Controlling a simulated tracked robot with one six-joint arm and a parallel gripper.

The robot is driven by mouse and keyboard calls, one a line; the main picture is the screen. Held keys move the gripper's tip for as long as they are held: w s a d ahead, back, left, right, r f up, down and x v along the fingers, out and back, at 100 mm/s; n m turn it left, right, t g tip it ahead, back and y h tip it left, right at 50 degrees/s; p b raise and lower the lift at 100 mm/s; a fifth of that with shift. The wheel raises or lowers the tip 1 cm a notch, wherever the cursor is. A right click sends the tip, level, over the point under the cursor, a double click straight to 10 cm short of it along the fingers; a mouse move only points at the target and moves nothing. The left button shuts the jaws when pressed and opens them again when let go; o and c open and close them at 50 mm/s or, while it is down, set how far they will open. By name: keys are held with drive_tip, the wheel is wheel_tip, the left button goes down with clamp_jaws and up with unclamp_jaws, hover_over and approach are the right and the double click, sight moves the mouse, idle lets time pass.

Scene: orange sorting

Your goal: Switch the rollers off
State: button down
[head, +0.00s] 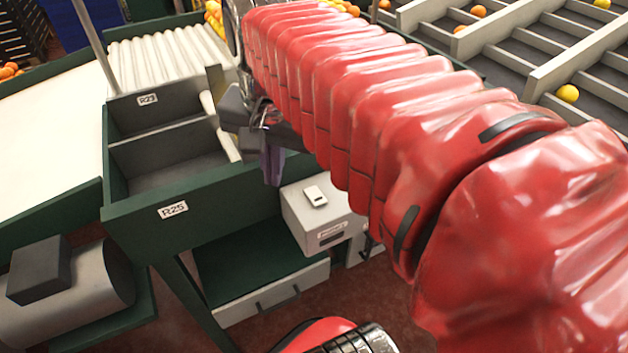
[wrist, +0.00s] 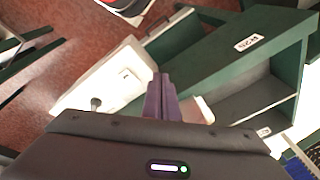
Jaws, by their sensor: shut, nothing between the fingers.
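A pale grey box (head: 297,218) stands below the green frame in the head view, with a small white switch plate (head: 315,196) on its top. The plate has a small dark mark; its on or off position cannot be told. In the wrist view the box (wrist: 98,84) lies left of the fingers, with the switch plate (wrist: 130,77) near its right end. My gripper (head: 272,178) has its purple fingers shut and empty, pointing down, left of the switch and apart from it. The fingers also show in the wrist view (wrist: 161,83). The white rollers (head: 165,55) lie behind the bins.
Green-walled bins labelled R23 and R25 (head: 173,210) stand left of my gripper. A grey motor-like cylinder (head: 75,290) sits at lower left. Sorting lanes (head: 530,60) with a few oranges and yellow fruit lie at the upper right. Reddish floor (head: 390,320) shows below.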

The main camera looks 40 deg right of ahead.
sight(316, 195)
drive_tip(key=s+d+r+m+g, duration=0.2)
drive_tip(key=d+r+m, duration=0.3)
drive_tip(key=d+m, duration=0.3)
drive_tip(key=shift+s+d+m+y, duration=0.25)
drive_tip(key=shift+d+m+y, duration=0.15)
drive_tip(key=shift+m, duration=0.3)
drive_tip(key=shift+a, duration=0.1)
wheel_tip(316, 195, down, 14)
drive_tip(key=shift+a, duration=0.1)
idle(0.6)
drive_tip(key=shift+w, duration=0.1)
drive_tip(key=shift+w+d+r, duration=0.2)
drive_tip(key=shift+w+d, duration=0.1)
drive_tip(key=shift+w, duration=0.3)
